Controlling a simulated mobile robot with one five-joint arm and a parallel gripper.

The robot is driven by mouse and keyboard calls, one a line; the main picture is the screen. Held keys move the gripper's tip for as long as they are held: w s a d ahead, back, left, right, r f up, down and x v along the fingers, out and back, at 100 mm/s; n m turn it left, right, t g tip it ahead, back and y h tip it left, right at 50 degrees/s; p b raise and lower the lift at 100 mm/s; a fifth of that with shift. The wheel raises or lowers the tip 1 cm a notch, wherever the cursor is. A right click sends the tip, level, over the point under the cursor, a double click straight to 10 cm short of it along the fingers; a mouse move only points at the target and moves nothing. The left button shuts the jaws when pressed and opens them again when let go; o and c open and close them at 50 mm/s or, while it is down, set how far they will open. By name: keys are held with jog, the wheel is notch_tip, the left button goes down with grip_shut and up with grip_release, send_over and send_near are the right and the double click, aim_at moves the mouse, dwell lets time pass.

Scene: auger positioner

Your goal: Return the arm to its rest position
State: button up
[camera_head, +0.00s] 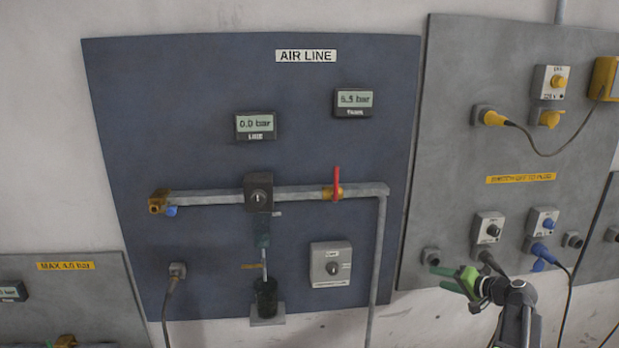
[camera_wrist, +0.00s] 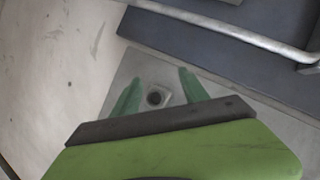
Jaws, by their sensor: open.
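My gripper (camera_head: 449,278) is at the lower right in the head view, with green fingers pointing left. It is in front of the lower edge of the grey socket panel (camera_head: 460,200). In the wrist view my gripper (camera_wrist: 156,92) is open, its two green fingers apart with nothing between them. Beyond the fingers, a square grey fitting with a dark round hole (camera_wrist: 154,98) shows on a grey panel. I cannot tell whether the fingers touch anything.
The blue AIR LINE panel (camera_head: 215,110) carries a pipe, a red-handled valve (camera_head: 337,185) and a grey switch box (camera_head: 331,264). A vertical pipe (camera_head: 378,260) runs down beside my gripper. Pale wall (camera_head: 40,170) is bare at left.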

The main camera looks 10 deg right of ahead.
jog(key=a+f+n+g+y, duration=0.1)
jog(key=a+f+g, duration=0.15)
jog(key=a, duration=0.55)
jog(key=a+f+n+g, duration=0.2)
jog(key=a+f, duration=0.1)
jog(key=a, duration=0.5)
jog(key=s+a+f+n+g+h, duration=0.1)
jog(key=s+a+f+g, duration=0.1)
jog(key=a, duration=0.5)
jog(key=s+a+f+n+g+h, duration=0.2)
jog(key=s+a, duration=0.3)
jog(key=a, duration=0.3)
jog(key=s+a+f+n+g+h, duration=0.2)
jog(key=s+a+f+g, duration=0.2)
jog(key=a, duration=0.3)
jog(key=shift+s+a+f, duration=0.25)
jog(key=shift+a+f, duration=0.05)
jog(key=shift+a, duration=0.1)
